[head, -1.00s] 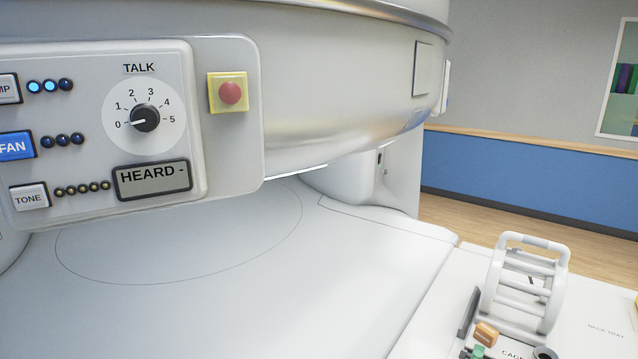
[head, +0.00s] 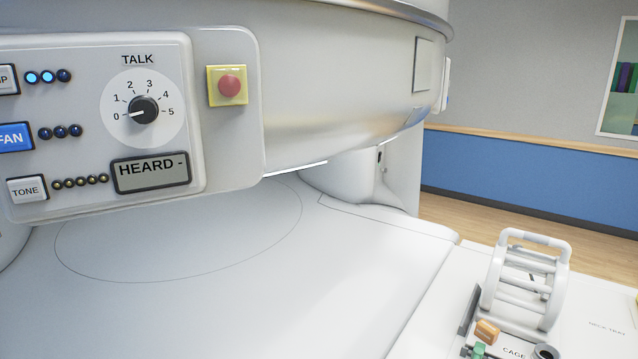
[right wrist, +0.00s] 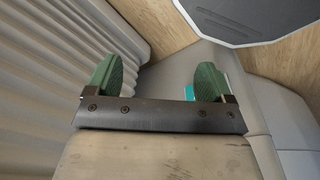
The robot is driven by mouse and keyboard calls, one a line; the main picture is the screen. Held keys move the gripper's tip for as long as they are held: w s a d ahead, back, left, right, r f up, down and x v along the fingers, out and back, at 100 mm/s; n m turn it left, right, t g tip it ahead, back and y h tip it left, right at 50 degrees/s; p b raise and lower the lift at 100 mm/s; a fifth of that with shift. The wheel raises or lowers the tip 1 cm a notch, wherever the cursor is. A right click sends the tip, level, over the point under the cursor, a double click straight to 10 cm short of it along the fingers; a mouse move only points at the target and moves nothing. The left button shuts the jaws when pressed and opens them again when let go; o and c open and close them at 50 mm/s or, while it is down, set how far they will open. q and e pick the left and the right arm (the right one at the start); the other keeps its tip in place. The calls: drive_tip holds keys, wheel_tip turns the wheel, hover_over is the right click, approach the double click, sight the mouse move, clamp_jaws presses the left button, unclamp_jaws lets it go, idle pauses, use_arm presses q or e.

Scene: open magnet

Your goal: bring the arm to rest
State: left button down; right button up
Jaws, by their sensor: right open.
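My right gripper (right wrist: 158,80) shows in the right wrist view with its two green fingers wide apart. Nothing is between the fingers. A small teal patch (right wrist: 189,92) shows behind the right finger; I cannot tell what it is. Neither gripper nor arm shows in the head view. My left gripper is in no view.
In the head view a control panel (head: 95,205) with a TALK dial (head: 143,110) and a red button (head: 230,86) hangs over the white table (head: 350,290). A white cage (head: 525,285) stands at the right. Grey pleated folds (right wrist: 50,60) lie left of my right gripper.

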drive_tip(key=s+d+f, duration=0.1)
drive_tip(key=s+f, duration=0.2)
drive_tip(key=s, duration=0.3)
drive_tip(key=shift+s+d+f, duration=0.15)
drive_tip(key=shift+s+f, duration=0.15)
drive_tip(key=shift+f, duration=0.1)
idle(0.3)
